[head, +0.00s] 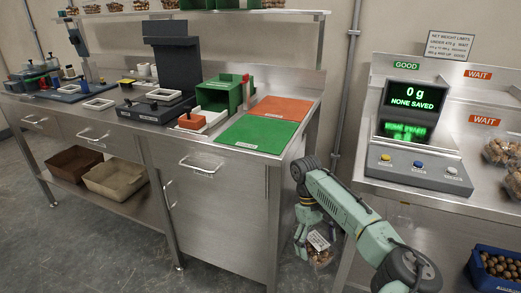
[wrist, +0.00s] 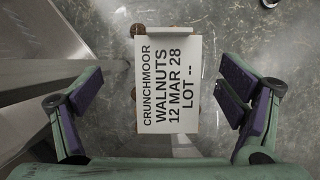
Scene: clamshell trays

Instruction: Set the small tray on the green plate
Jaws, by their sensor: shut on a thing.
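The small tray (head: 320,254) is a clear clamshell of brown nuts with a white label. My gripper (head: 308,228) is shut on it and holds it low, in the gap between the two steel benches. In the wrist view the label (wrist: 168,85) reads "Crunchmoor walnuts 12 Mar 28 LOT --" and hides most of the tray; the purple finger pads of my gripper (wrist: 168,100) stand on either side. The green plate (head: 258,133) lies flat and bare at the front right of the left bench, well above the tray's height.
An orange plate (head: 281,108) lies behind the green one. The right bench carries a scale display (head: 410,100) reading 0 g and more clamshells (head: 500,152). A blue crate (head: 497,267) sits lower right.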

